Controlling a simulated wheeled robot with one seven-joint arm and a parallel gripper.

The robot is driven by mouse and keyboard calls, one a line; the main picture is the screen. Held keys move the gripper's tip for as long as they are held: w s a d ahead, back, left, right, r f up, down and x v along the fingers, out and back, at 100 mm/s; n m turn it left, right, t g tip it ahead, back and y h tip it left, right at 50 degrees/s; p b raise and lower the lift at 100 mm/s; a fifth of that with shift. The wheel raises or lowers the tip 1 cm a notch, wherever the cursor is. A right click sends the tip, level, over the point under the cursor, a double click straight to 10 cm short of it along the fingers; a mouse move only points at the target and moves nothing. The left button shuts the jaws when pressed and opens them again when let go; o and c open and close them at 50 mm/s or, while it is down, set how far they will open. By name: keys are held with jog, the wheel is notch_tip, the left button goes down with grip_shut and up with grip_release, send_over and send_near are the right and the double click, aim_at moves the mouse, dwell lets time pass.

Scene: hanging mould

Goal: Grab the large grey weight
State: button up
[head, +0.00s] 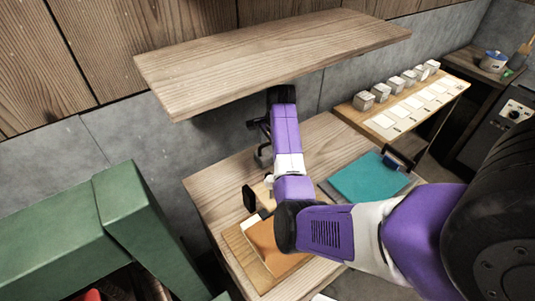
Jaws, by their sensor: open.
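Several small greyish blocks (396,84) stand in a row on a side bench at the right, and none is clearly larger than the rest. My purple and white arm reaches across the middle to the wooden table. My gripper (260,140) seems to be the dark parts at the arm's far end, just below the shelf's front edge. It is open, and I see nothing held in it. It is well to the left of the blocks. My arm hides part of the tabletop.
A thick wooden shelf (270,55) overhangs the wooden table (222,183). On the table are a teal pad (368,178) with a dark clip, an orange-brown board (270,250) and a small black upright piece (250,198). A green cabinet (140,215) stands at the left.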

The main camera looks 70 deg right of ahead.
jog(key=shift+c, duration=0.5)
jog(key=c, duration=1.8)
grip_shut()
jog(key=shift+r, duration=0.15)
